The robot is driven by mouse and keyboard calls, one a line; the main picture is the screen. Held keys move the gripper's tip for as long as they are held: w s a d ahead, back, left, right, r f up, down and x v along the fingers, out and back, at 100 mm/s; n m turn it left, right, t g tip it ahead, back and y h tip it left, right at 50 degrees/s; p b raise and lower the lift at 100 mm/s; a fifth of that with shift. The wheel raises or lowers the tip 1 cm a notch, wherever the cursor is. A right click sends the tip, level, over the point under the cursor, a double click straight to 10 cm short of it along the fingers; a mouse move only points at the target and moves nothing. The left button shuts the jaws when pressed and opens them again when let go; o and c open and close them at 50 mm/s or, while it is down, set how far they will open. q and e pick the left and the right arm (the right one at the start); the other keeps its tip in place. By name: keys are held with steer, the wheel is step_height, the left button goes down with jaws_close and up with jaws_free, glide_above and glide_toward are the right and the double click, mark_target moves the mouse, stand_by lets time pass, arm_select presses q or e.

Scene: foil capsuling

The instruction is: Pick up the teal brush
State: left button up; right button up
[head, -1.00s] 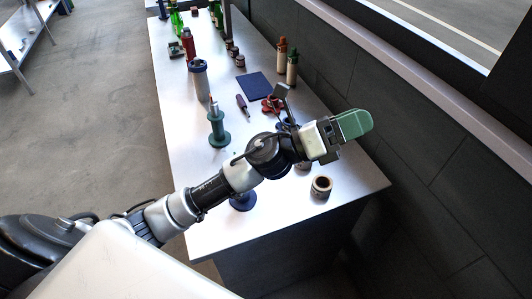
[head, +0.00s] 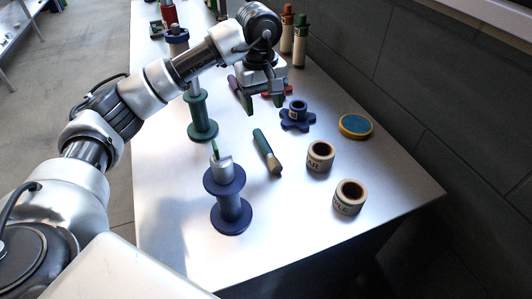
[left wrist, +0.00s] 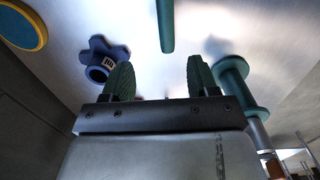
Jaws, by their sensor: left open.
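The teal brush (head: 265,148) lies on the table, its handle pointing away and its pale bristles toward the near edge. In the left wrist view its teal handle (left wrist: 166,28) shows at the top, ahead of the gap between the fingers; the bristles are out of that view. My left gripper (head: 263,102) is open with green fingertips, above the table and a little beyond the handle's far end. It also shows in the left wrist view (left wrist: 158,78), with nothing between its fingers. My right gripper is not in view.
A blue spool (head: 230,205) stands left of the brush and a green spool (head: 201,120) farther back. Two tape rolls (head: 320,157) (head: 349,197), a blue star-shaped knob (head: 297,116) and a yellow-rimmed disc (head: 356,126) lie to the right. The table is clear just around the brush.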

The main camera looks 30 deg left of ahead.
mark_target(260, 135)
arm_select(q)
steer(key=shift+a+f+y, duration=0.25)
steer(key=shift+a+y, duration=0.05)
steer(key=shift+a, duration=0.25)
steer(key=f, duration=0.3)
steer(key=shift+s+d+f, duration=0.1)
steer(key=shift+s+f, duration=0.1)
steer(key=shift+f, duration=0.4)
step_height(260, 135, down, 5)
steer(key=shift+w+p, duration=0.15)
steer(key=shift+p, duration=0.2)
steer(key=shift+f, duration=0.25)
steer(key=c, duration=0.8)
steer(key=shift+c, duration=1)
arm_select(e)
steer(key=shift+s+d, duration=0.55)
